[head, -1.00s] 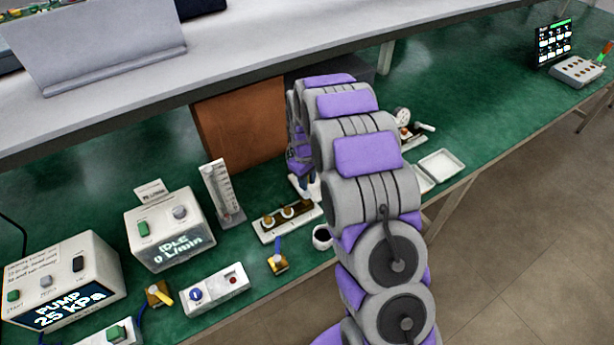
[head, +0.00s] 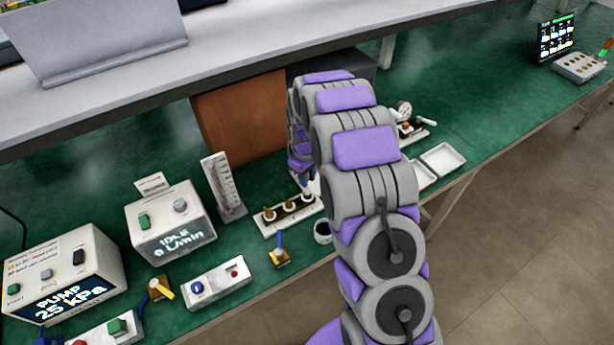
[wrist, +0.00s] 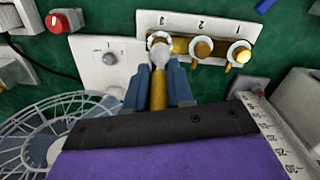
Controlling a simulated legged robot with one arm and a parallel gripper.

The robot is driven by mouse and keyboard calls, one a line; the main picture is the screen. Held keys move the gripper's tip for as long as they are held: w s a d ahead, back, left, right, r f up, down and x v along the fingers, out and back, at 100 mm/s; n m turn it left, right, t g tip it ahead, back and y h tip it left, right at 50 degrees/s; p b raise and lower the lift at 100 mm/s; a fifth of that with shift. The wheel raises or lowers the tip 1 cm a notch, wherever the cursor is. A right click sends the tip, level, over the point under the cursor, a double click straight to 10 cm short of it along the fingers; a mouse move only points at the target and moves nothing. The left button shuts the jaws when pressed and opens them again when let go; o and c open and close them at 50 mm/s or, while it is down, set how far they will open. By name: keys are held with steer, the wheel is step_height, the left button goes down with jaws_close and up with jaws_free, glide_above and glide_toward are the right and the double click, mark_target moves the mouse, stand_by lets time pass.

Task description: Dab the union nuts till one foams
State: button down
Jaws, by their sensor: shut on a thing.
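My gripper (wrist: 157,90) is shut on a brush (wrist: 158,92) with a wooden-coloured handle and a pale tip. In the wrist view, the brush tip is at the nut under the 3 mark (wrist: 158,38), at the left end of the white manifold plate (wrist: 180,18). I cannot tell whether it touches. The nut under 2 (wrist: 202,47) and the nut under 1 (wrist: 240,53) are brass-coloured with pale rings, clear of the brush. I cannot make out foam on any nut. In the head view the manifold (head: 268,230) stands partly behind my arm.
A flowmeter (head: 222,187), an idle display box (head: 170,222), a pump box (head: 62,275) and a switch box (head: 218,286) stand leftward. A white tray (head: 442,158) lies right.

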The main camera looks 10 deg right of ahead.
steer(key=shift+r+p, duration=1.15)
steer(key=shift+r, duration=1.85)
steer(key=shift+d, duration=0.1)
